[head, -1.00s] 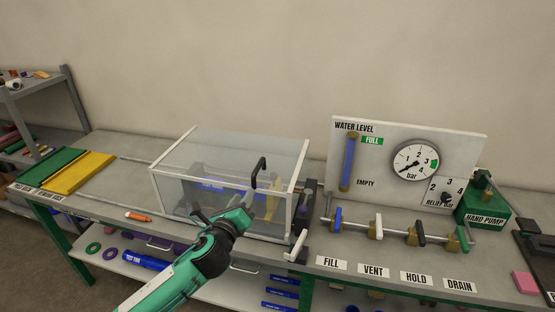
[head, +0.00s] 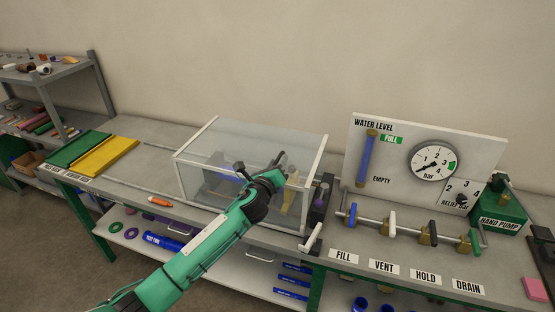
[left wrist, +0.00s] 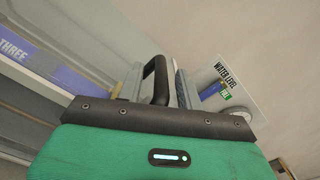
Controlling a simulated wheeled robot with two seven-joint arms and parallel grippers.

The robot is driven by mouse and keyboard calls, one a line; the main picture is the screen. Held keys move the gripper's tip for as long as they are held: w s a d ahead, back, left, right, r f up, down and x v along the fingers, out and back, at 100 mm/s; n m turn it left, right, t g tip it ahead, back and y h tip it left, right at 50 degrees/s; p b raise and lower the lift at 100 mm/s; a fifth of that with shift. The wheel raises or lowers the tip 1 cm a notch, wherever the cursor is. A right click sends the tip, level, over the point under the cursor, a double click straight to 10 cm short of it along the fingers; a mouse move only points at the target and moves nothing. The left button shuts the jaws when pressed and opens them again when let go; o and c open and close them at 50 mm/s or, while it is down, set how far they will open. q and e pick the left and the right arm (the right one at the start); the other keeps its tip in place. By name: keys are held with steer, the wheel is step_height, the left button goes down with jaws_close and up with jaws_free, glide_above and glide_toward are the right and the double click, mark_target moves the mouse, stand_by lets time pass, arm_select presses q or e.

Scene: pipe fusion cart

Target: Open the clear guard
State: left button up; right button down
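The clear guard (head: 222,150) is a see-through box with white edges, closed over a unit on the bench. Its black handle is mostly hidden by my left gripper (head: 281,160) in the head view. In the left wrist view the handle (left wrist: 158,78) is a black loop between the two fingers of my left gripper (left wrist: 156,85). The fingers are apart, with a gap beside the handle, so they appear open around it. My right gripper is not in view.
Right of the guard stand the water level panel (head: 402,150), a row of valves labelled FILL, VENT, HOLD and DRAIN, and a green hand pump (head: 500,225). An orange marker (head: 160,201) and a yellow board (head: 104,156) lie left on the bench. The wall behind is bare.

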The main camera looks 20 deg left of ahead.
arm_select(q)
steer(key=shift+w, duration=0.5)
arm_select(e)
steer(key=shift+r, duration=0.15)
arm_select(q)
jaws_close()
steer(key=shift+a, duration=0.1)
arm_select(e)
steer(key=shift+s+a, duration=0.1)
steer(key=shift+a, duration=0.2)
arm_select(q)
steer(key=shift+a, duration=0.1)
